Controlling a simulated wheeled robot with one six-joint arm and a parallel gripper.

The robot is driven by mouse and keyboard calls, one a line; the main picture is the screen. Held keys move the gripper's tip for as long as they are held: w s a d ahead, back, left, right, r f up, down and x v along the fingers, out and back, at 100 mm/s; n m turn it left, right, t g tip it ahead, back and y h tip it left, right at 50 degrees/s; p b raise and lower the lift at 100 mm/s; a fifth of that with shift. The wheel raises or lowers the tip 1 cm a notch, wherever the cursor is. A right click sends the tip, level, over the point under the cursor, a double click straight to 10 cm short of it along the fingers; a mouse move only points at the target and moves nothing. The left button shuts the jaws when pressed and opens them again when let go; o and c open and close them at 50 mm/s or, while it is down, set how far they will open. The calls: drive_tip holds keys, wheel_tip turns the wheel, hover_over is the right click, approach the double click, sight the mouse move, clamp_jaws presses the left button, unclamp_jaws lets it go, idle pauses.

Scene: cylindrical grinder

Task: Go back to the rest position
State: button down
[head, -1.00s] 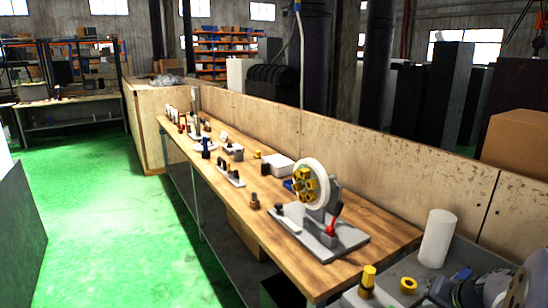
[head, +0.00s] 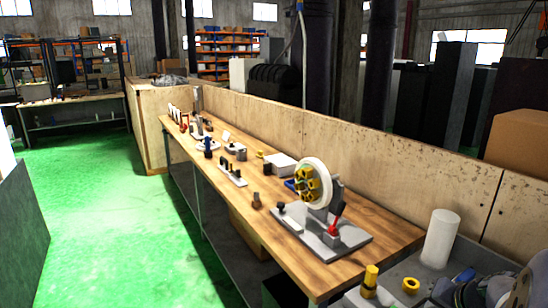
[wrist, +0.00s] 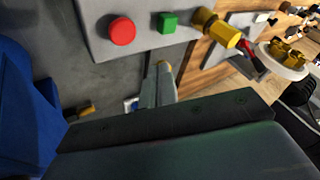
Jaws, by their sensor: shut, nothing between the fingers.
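In the wrist view, my gripper (wrist: 162,68) shows as narrow grey fingers close together with nothing between them. They reach out beyond a dark housing across the bottom of the picture. The fingers are near a grey panel (wrist: 97,40) with a red round button (wrist: 122,31) and a green square button (wrist: 168,22). A yellow-ended cylinder (wrist: 222,33) is to the right of the buttons, apart from the fingers. My gripper does not show in the head view.
A wooden workbench (head: 385,238) carries a wheel fixture (head: 313,186) and several small parts. A blue object (wrist: 28,110) is left of my gripper. Green floor (head: 100,210) is open at left.

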wheel_tip(320, 180, down, 4)
drive_tip(key=b, duration=0.2)
drive_tip(key=shift+f+b, duration=0.2)
drive_tip(key=shift+b, duration=0.1)
drive_tip(key=shift+r+b, duration=0.1)
drive_tip(key=shift+b, duration=0.65)
wheel_tip(320, 180, up, 3)
drive_tip(key=shift+r+p, duration=0.1)
drive_tip(key=shift+p, duration=0.65)
wheel_tip(320, 180, down, 2)
drive_tip(key=shift+f+b, duration=0.15)
drive_tip(key=shift+b, duration=0.15)
drive_tip(key=shift+p, duration=0.9)
